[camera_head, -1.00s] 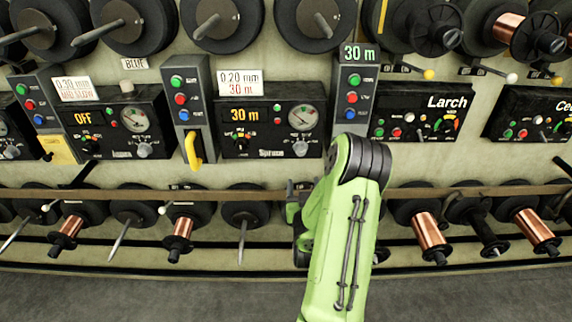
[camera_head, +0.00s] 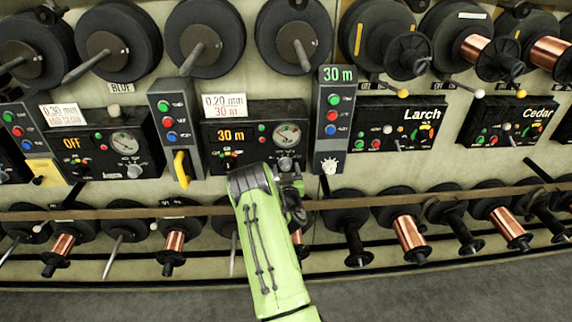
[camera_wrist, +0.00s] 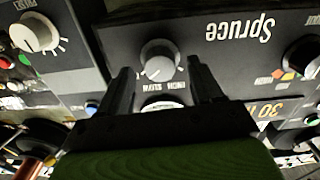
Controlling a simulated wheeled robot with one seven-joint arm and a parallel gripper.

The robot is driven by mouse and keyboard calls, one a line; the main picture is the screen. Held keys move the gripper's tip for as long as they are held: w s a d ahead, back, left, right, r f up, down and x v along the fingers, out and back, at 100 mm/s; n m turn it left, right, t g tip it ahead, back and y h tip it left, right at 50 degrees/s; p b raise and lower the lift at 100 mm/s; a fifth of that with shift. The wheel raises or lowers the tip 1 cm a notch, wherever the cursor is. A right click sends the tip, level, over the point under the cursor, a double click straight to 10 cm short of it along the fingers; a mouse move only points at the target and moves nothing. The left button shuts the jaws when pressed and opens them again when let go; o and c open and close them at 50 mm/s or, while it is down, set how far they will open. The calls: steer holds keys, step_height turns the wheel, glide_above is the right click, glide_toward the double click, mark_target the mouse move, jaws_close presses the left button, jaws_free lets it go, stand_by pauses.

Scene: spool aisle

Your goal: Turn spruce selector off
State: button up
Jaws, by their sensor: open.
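The black Spruce panel (camera_head: 255,112) is at the middle of the head view, with its orange display (camera_head: 232,136) reading 30 m. In the wrist view it appears upside down, with the name Spruce (camera_wrist: 240,27) readable. A round grey knob (camera_wrist: 160,60) with a white pointer line and small lettering sits between my fingertips. A second, black knob (camera_wrist: 303,56) with coloured marks is to the right in the wrist view. My gripper (camera_wrist: 161,78) is open, one finger on each side of the grey knob; I cannot tell whether they touch it.
A grey button column (camera_head: 331,115) with a white knob (camera_head: 330,166) stands right of the panel. Another column (camera_head: 175,115) with a yellow handle (camera_head: 181,168) stands left. Spools hang above, and a rail (camera_head: 400,199) runs below. Larch (camera_head: 400,122) and Cedar panels are farther right.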

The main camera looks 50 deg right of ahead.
steer(key=shift+w+d, duration=0.1)
steer(key=shift+w, duration=0.05)
steer(key=c, duration=1.1)
steer(key=shift+o, duration=0.2)
